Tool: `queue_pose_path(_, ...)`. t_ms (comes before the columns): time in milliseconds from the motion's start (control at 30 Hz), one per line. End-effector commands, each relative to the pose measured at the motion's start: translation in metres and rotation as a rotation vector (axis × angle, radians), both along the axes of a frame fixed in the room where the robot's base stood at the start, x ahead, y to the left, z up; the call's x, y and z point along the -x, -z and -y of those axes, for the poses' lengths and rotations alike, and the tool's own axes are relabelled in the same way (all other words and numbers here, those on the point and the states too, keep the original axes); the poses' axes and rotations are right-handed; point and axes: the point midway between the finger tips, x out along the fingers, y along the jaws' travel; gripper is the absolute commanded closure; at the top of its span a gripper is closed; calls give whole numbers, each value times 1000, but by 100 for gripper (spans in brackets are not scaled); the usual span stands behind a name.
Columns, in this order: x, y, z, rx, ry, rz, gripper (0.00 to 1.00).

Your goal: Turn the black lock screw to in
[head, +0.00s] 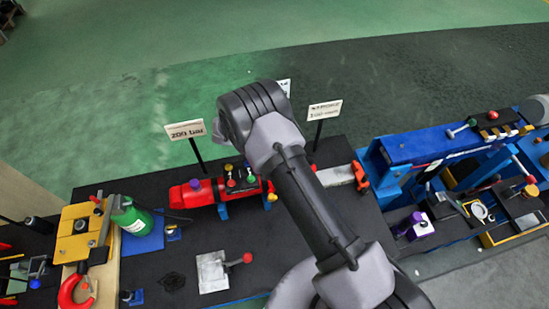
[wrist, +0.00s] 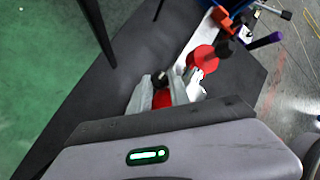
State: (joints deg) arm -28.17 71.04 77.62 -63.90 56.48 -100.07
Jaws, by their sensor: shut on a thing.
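In the wrist view my gripper (wrist: 163,86) has its two pale fingers closed around a small black piece, which looks like the black lock screw (wrist: 160,75). A red body shows between the fingers just below it. The screw's turn position cannot be read. In the head view my arm crosses the middle of the bench and hides my gripper and the screw. The red cylinder unit (head: 198,192) with several small knobs on top lies left of the arm, and its right part is covered.
Two signs on posts, one reading 200 bar (head: 185,129), stand behind the red unit. A green bottle (head: 131,216) and a yellow stand (head: 76,236) are at the left. A blue crane frame (head: 420,147) fills the right. A red round part (wrist: 202,57) lies beyond my fingers.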

Motion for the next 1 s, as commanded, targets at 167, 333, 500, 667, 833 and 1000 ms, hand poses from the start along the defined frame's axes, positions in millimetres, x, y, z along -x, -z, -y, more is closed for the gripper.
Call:
queue_pose_path(167,-4,6,-2,64,114,20,100)
queue_pose_path(333,-5,5,-3,115,204,30,100)
queue_pose_path(500,-5,4,-3,151,267,36,100)
queue_pose_path(667,-5,2,-3,170,300,39,100)
queue_pose_path(833,-5,1,-3,177,316,41,100)
queue_pose_path(1000,-4,1,-3,178,318,40,100)
